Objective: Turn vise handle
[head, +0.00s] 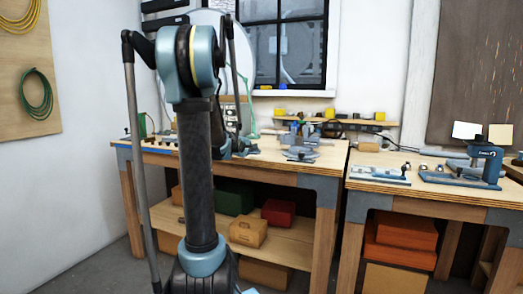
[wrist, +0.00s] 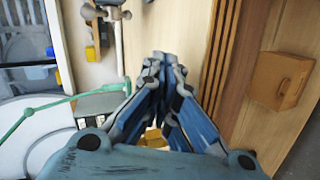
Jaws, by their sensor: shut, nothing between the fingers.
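I cannot pick out the vise handle with certainty. In the head view a blue-grey metal tool (head: 300,154), possibly the vise, sits on the left workbench near its right end. A larger blue clamp-like tool (head: 487,163) stands on the right bench. My gripper (wrist: 164,62) shows in the wrist view with its blue fingers drawn together at the tips and nothing between them. A pale metal rod (wrist: 118,60) with a grey fitting lies up and left of the fingertips, apart from them. In the head view my gripper is not clearly visible, with my arm in front.
The left workbench (head: 262,160) carries small tools and a green lamp arm (head: 250,90), also in the wrist view (wrist: 40,108). Boxes, including a red box (head: 278,213), sit on its lower shelf. A gap separates it from the right bench (head: 440,190). Floor shows at lower left.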

